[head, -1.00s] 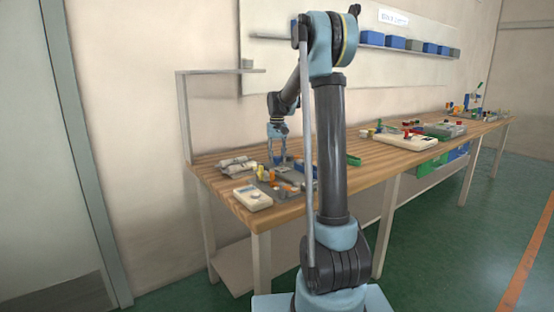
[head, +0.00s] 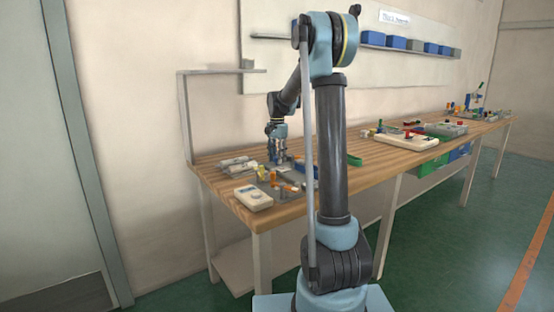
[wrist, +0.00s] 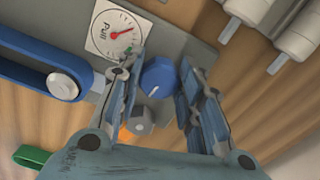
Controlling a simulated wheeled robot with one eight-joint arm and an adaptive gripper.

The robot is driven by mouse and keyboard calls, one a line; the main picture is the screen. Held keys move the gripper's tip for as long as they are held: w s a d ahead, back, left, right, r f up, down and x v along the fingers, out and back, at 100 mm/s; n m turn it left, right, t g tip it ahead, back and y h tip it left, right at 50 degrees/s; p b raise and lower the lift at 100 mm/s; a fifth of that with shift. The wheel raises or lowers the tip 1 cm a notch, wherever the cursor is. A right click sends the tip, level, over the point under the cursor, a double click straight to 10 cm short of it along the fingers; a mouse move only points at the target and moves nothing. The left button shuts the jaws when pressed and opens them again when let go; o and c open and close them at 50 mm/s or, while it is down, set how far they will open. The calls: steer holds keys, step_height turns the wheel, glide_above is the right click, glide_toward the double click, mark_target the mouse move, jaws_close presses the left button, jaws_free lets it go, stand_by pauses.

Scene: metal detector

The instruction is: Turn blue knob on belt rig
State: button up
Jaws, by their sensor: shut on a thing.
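The blue knob (wrist: 157,77) shows in the wrist view, on a grey plate (wrist: 178,40) of the belt rig. It sits between the two fingers of my gripper (wrist: 163,84), which is shut on it. The blue belt loop (wrist: 22,52) runs round a pale round pulley (wrist: 63,86) at left. A dial marked "Pull" (wrist: 116,32) lies just above the fingers. In the head view my gripper (head: 277,158) is low over the rig at the near left of the bench. The knob is too small to make out there.
Grey-white cylinders (head: 237,164) lie left of the rig and also show at the wrist view's upper right (wrist: 248,10). A pale meter box (head: 253,198) sits near the bench's front edge. A green tray (head: 354,160) and a white board (head: 402,142) stand farther right.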

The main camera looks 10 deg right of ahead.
steer(key=shift+w+m, duration=0.2)
steer(key=shift+m, duration=0.8)
steer(key=o, duration=1.1)
steer(key=shift+c, duration=0.2)
steer(key=shift+s+r, duration=0.1)
step_height(320, 180, up, 12)
